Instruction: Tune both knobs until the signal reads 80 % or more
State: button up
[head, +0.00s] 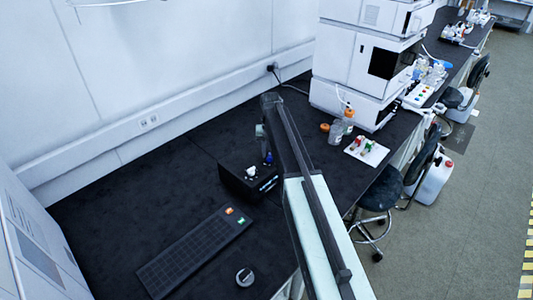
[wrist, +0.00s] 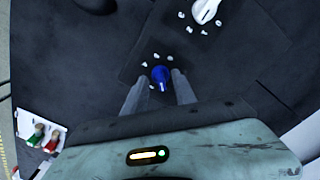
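A black box (head: 238,181) stands on the dark bench in the head view, with a white knob (head: 250,173) and a blue knob (head: 268,157) on top. In the wrist view, the blue knob (wrist: 160,75) has a pale pointer line and white marks around it. The white knob (wrist: 205,10) is at the top edge, with its own marks. My gripper (wrist: 161,78) has its two fingers apart, one on either side of the blue knob, with narrow gaps showing. In the head view my arm partly covers the box's right side. I cannot read any signal value.
A white tray with vials (head: 366,150), bottles and a white instrument stack (head: 362,60) stand right of my arm.

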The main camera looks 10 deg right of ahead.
aim_at(269, 156)
notch_tip(269, 156, up, 8)
jog(key=p, duration=0.7)
jog(key=shift+p, duration=0.35)
jog(key=shift+f, duration=0.15)
jog(key=shift+s+a+f, duration=0.1)
jog(key=shift+s+a, duration=0.1)
jog(key=shift+s, duration=0.1)
jog(key=s+a+n, duration=0.1)
jog(key=s, duration=2.6)
jog(key=shift+s+f+n+b, duration=0.15)
jog(key=shift+n+b, duration=0.25)
